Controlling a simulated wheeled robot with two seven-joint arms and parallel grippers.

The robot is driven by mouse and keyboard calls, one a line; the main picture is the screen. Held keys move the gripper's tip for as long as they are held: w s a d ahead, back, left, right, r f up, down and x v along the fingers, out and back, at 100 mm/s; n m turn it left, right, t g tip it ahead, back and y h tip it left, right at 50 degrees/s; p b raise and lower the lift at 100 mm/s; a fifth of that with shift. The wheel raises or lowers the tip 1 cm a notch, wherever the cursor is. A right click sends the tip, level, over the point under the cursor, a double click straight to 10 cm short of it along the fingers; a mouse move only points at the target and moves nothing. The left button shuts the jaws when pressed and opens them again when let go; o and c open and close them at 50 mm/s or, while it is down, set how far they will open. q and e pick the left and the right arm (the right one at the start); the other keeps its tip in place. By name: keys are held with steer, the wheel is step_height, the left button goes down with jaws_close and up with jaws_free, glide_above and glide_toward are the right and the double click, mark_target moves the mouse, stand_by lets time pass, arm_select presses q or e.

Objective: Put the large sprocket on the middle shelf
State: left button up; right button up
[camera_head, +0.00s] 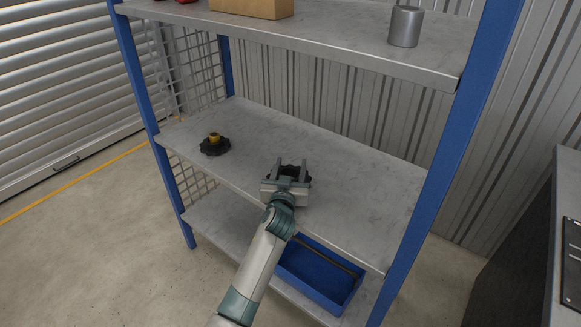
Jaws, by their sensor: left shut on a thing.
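My left gripper (291,171) is over the middle shelf (340,190), right of its centre and towards the front edge. It is shut on a dark, toothed disc, which I take for the large sprocket (307,180). The gripper hides most of that disc, and I cannot tell whether it touches the shelf. A black sprocket-like part (214,146) with a brass-coloured hub lies on the left of the same shelf, apart from the gripper. My right gripper is not in view.
The top shelf (340,40) bears a cardboard box (252,8) and a grey metal cylinder (404,27). A blue bin (318,275) sits on the bottom shelf. Blue posts (440,165) frame the rack. The middle shelf is bare at its right and back.

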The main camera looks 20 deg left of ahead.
arm_select(q)
steer(key=o, duration=1.7)
steer(key=shift+c, duration=0.2)
steer(key=shift+o, duration=0.2)
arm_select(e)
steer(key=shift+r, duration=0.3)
arm_select(q)
steer(key=shift+r, duration=0.1)
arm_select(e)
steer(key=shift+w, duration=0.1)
arm_select(q)
steer(key=s, duration=0.3)
steer(key=s+d, duration=0.1)
steer(key=s, duration=0.3)
steer(key=s+d, duration=0.1)
steer(key=s, duration=0.3)
steer(key=shift+r, duration=0.25)
steer(key=shift+s, duration=0.4)
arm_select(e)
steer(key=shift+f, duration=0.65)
